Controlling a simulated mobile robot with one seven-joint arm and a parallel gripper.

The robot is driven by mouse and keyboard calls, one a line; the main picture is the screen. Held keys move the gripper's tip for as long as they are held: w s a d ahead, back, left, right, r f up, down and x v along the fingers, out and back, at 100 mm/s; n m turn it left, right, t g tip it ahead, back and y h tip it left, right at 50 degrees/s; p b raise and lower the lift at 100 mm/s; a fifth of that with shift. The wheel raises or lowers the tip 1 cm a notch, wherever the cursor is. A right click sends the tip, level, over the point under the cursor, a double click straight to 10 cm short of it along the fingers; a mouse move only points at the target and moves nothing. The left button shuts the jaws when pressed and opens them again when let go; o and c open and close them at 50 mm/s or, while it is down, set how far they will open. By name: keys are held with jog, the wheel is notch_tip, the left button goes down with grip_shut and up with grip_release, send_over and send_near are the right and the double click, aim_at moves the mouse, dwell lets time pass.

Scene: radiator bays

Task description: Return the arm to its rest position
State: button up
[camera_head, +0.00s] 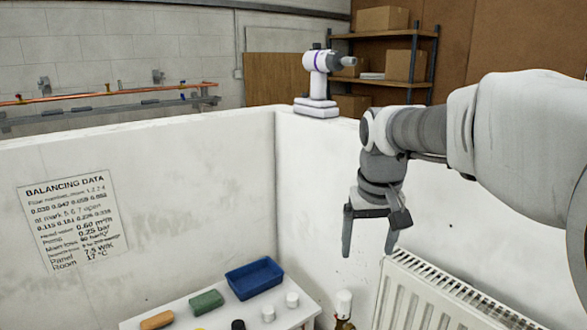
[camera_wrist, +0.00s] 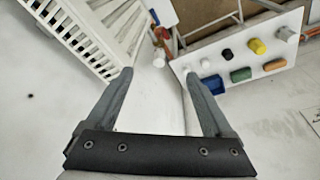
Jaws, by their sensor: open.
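My arm comes in from the right in the head view and bends down at the wrist. My gripper (camera_head: 368,249) hangs there with its two fingers apart, in front of the white wall and just left of and above the radiator's top. In the wrist view my gripper (camera_wrist: 155,82) is open, with nothing between its fingers. The radiator (camera_head: 435,296) also shows in the wrist view (camera_wrist: 85,35), beyond the left finger.
A white table (camera_head: 180,307) holds a blue tray (camera_head: 254,278), a green block (camera_head: 206,302), an orange piece (camera_head: 156,320) and white caps. A white-topped valve (camera_head: 343,303) stands beside the radiator. A purple-banded device (camera_head: 317,80) sits on the wall's top. Shelves (camera_head: 400,60) stand behind.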

jog(key=s+f+t, duration=0.3)
jog(key=s, duration=1.6)
jog(key=shift+s+d, duration=0.2)
jog(key=shift+s, duration=0.2)
